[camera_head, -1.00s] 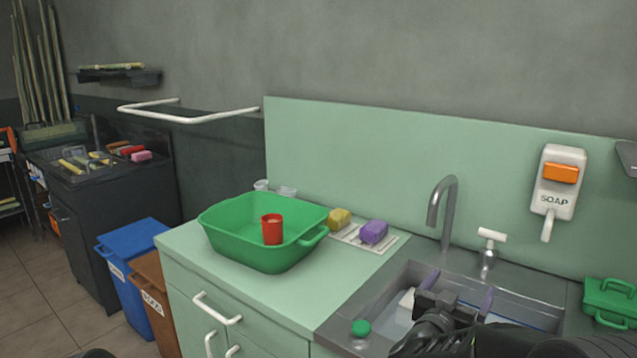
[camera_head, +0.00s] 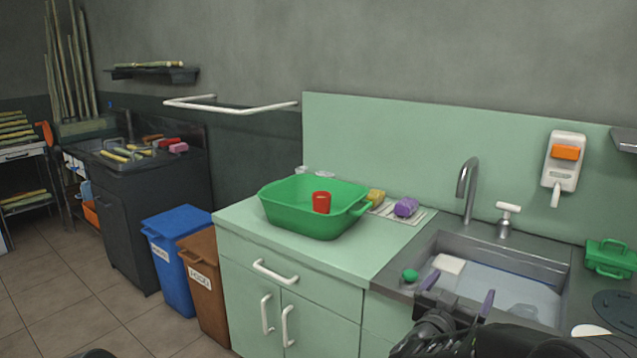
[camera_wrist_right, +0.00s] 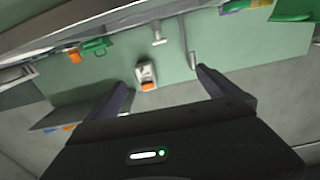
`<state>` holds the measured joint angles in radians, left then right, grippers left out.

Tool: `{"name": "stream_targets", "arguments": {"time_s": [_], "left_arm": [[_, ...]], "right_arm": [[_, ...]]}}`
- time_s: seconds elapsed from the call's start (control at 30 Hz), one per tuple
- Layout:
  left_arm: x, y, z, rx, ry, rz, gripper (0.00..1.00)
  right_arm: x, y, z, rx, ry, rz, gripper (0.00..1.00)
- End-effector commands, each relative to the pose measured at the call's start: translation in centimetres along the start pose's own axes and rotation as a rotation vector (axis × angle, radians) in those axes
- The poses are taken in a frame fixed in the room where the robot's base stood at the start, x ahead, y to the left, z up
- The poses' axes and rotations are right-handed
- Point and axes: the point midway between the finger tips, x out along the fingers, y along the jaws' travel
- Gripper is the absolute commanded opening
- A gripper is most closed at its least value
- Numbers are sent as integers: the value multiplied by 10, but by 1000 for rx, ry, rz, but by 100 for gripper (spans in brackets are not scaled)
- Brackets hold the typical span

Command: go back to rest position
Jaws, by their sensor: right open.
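My right gripper (camera_head: 457,294) is at the bottom right of the head view, in front of the near edge of the sink (camera_head: 430,250). Its two fingers stand apart with nothing between them. In the right wrist view the open fingers (camera_wrist_right: 160,85) frame the green backsplash and the soap dispenser (camera_wrist_right: 147,75), some way off. The dispenser also shows in the head view (camera_head: 563,170) on the wall. My left gripper is not in view; only a dark piece shows at the bottom left edge.
A green tub (camera_head: 300,219) with a red cup (camera_head: 321,202) stands on the counter (camera_head: 240,222), beside yellow and purple sponges (camera_head: 406,207). A blue bin (camera_head: 175,255) and a brown bin (camera_head: 207,295) stand left of the cabinet. Floor (camera_head: 70,290) at the left is clear.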

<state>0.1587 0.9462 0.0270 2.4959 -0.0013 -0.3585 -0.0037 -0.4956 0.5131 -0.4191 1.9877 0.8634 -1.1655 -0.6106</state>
Motion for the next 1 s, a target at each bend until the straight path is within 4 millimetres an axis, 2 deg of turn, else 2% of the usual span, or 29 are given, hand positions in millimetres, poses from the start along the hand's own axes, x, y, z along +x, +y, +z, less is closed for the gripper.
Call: {"name": "stream_targets", "arguments": {"time_s": [0.17,0.37,0.57,0.67,0.77,0.83,0.9,0.97,1.0], "left_arm": [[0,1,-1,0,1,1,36],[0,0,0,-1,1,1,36],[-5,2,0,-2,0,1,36],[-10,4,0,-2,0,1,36],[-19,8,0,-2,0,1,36],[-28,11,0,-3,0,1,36],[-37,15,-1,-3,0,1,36],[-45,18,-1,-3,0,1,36],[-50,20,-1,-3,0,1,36]], "right_arm": [[-5,-22,17,59,-60,-95,100],[-22,-50,44,75,-138,-211,100],[-56,-81,94,58,-278,-354,100],[-81,-91,130,36,-385,-429,100],[-118,-93,177,-1,-536,-507,100],[-153,-88,215,-36,-672,-561,100],[-194,-75,252,-72,-819,-606,100],[-231,-60,278,-102,-946,-636,100],[-257,-48,294,-120,-1031,-654,100]]}}
